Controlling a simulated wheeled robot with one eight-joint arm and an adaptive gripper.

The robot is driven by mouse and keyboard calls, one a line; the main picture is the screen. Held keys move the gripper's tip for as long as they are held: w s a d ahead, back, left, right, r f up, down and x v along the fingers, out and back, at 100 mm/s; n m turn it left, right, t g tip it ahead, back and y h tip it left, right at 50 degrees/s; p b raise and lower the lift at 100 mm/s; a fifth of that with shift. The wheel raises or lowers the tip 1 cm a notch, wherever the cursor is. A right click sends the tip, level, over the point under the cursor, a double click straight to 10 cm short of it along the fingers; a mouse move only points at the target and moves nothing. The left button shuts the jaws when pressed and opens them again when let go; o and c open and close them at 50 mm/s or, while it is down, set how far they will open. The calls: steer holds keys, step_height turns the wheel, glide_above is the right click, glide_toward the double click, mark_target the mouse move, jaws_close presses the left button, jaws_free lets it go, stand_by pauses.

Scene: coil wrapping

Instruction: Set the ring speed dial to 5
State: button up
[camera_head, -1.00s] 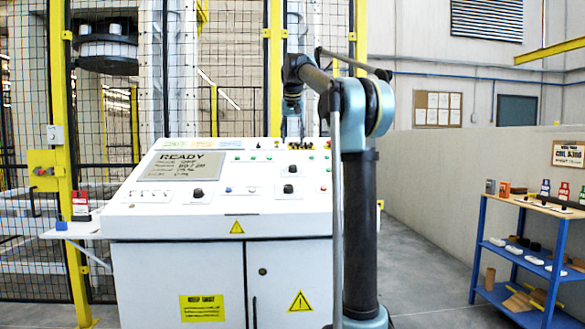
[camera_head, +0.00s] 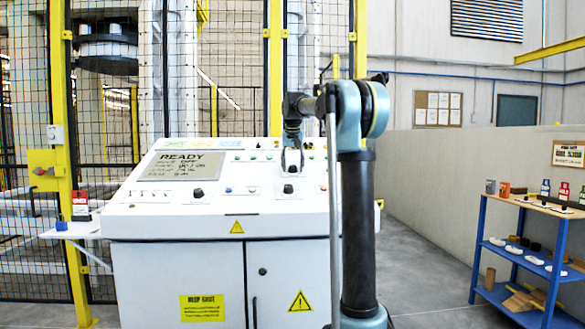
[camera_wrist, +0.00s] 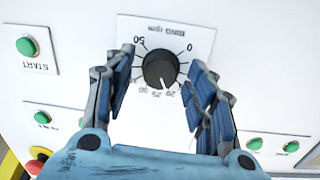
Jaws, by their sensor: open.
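A round black dial (camera_wrist: 160,69) sits on a white plate with an rpm scale, seen upside down in the wrist view. The scale runs from 0 at upper right to 50 at upper left. The dial's white mark points down in the picture, near the 20 to 25 marks. My gripper (camera_wrist: 158,72) is open, with one blue-grey finger on each side of the dial and a gap to each. I cannot tell how far the fingertips are above the panel. In the head view my gripper (camera_head: 292,162) is pointed down over the sloping control panel (camera_head: 140,218).
A green START button (camera_wrist: 26,46) is left of the dial in the wrist view. Several green buttons and a red button (camera_wrist: 38,160) lie nearby. The head view shows a READY screen (camera_head: 187,165), another black knob (camera_head: 198,193) and a blue shelf (camera_head: 520,255) at right.

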steer(key=c, duration=1.1)
steer(key=shift+o, duration=0.2)
steer(key=shift+n, duration=0.3)
steer(key=n, duration=0.3)
steer(key=shift+n, duration=0.4)
steer(key=n, duration=0.3)
steer(key=shift+s+n, duration=0.1)
steer(key=shift+n, duration=0.2)
steer(key=n, duration=0.4)
steer(key=shift+a+t, duration=0.1)
steer(key=shift+t, duration=0.3)
steer(key=shift+n, duration=1.9)
